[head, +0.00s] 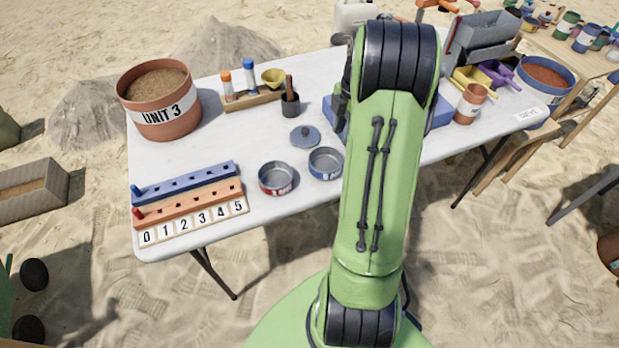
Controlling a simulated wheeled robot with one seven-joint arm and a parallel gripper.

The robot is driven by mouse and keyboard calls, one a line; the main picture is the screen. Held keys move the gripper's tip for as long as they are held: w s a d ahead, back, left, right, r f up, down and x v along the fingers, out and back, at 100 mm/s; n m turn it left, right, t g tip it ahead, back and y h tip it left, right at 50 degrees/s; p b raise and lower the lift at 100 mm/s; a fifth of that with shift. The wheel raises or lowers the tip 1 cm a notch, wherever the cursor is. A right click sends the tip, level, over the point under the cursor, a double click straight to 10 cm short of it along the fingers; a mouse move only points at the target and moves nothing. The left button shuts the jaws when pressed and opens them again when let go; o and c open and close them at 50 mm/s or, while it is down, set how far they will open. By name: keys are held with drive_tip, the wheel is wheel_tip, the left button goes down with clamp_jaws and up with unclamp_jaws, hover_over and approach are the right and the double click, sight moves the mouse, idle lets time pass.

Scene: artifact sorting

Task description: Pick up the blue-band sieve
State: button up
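The blue-band sieve (325,163) is a round, shallow grey metal pan with a blue band and white lettering. It stands upright on the white table, just left of my green arm. A similar red-band sieve (277,179) stands close to its left. What looks like part of my gripper (341,103) shows as a dark shape at the left edge of my arm, beyond the blue-band sieve and apart from it in the picture. My arm hides the rest, so the fingers' opening and anything between them cannot be made out.
A grey lid (305,137) lies behind the sieves. A dark mortar (290,104) stands farther back. A numbered peg board (190,205) lies at the front left, and a UNIT 3 bucket (160,110) at the back left. A blue box (440,112) is partly behind my arm.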

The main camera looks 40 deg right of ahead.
drive_tip(key=b, duration=0.3)
hover_over(334, 171)
drive_tip(key=f, duration=1)
drive_tip(key=shift+s+d+f, duration=0.1)
drive_tip(key=shift+d+f, duration=0.1)
drive_tip(key=shift+f, duration=0.05)
wheel_tip(334, 171, down, 6)
drive_tip(key=shift+a+r+b, duration=0.15)
drive_tip(key=shift+r+b, duration=0.05)
drive_tip(key=shift+b, duration=0.85)
drive_tip(key=shift+w+r, duration=0.1)
drive_tip(key=shift+w, duration=0.1)
clamp_jaws()
